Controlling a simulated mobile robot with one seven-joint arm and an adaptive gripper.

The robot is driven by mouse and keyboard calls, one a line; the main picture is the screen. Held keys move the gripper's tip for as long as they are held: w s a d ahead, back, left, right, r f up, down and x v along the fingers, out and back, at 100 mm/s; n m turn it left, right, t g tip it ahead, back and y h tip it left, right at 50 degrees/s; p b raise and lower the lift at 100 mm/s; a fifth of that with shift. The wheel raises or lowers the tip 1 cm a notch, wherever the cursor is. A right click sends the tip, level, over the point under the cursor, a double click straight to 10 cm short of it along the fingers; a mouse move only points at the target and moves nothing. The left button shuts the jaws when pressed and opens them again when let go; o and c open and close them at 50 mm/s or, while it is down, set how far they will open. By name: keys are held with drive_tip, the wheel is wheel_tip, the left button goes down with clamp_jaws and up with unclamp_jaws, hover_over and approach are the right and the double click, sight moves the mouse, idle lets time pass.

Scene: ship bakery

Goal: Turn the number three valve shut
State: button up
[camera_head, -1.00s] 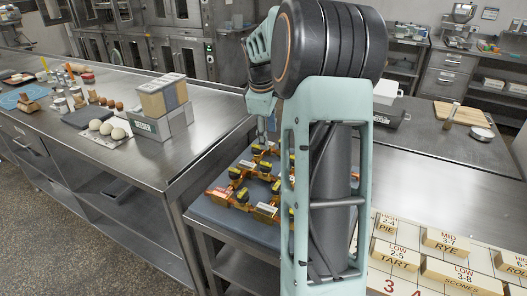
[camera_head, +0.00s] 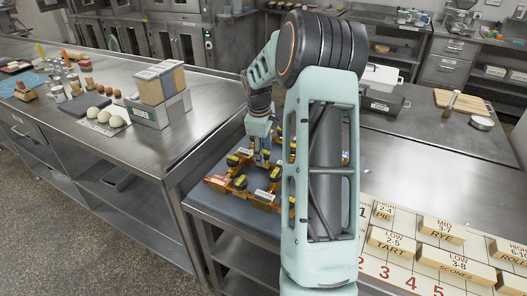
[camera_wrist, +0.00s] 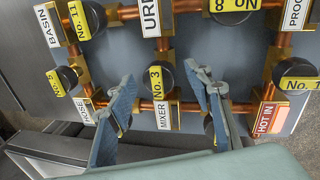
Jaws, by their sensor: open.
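The number three valve (camera_wrist: 160,80) has a dark round knob with a yellow "No. 3" tag. It shows in the middle of the wrist view, on copper pipework above a white "MIXER" plate (camera_wrist: 163,116). My gripper (camera_wrist: 161,76) is open, with one finger to each side of this knob; I see no clear contact, and cannot tell how deep the fingertips reach. In the head view my gripper (camera_head: 262,157) points down over the valve board (camera_head: 228,217). My arm hides the board's right part there, and the number three valve cannot be picked out.
Close by are the No. 5 valve (camera_wrist: 62,81), No. 11 valve (camera_wrist: 83,20), No. 8 valve (camera_wrist: 235,8) and No. 1 valve (camera_wrist: 296,76). A counter (camera_head: 150,150) with boxes stands left; a board of labelled blocks (camera_head: 395,270) lies right.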

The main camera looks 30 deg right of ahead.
drive_tip(key=shift+c, duration=0.2)
drive_tip(key=c, duration=1.1)
drive_tip(key=m, duration=0.4)
drive_tip(key=shift+w+a+m+g, duration=0.1)
drive_tip(key=shift+w+m+g, duration=0.05)
drive_tip(key=shift+m+g, duration=0.2)
drive_tip(key=m+g, duration=0.1)
drive_tip(key=m, duration=0.3)
drive_tip(key=shift+w+m+h, duration=0.1)
drive_tip(key=shift+m+h, duration=0.15)
drive_tip(key=shift+h, duration=0.05)
drive_tip(key=m+g+p, duration=0.1)
drive_tip(key=m, duration=0.3)
drive_tip(key=shift+w+m+p, duration=0.1)
drive_tip(key=shift+m+p, duration=0.2)
drive_tip(key=shift+p, duration=0.05)
drive_tip(key=shift+m+g+y+p, duration=0.4)
drive_tip(key=shift+m+p, duration=0.2)
drive_tip(key=shift+m, duration=1.5)
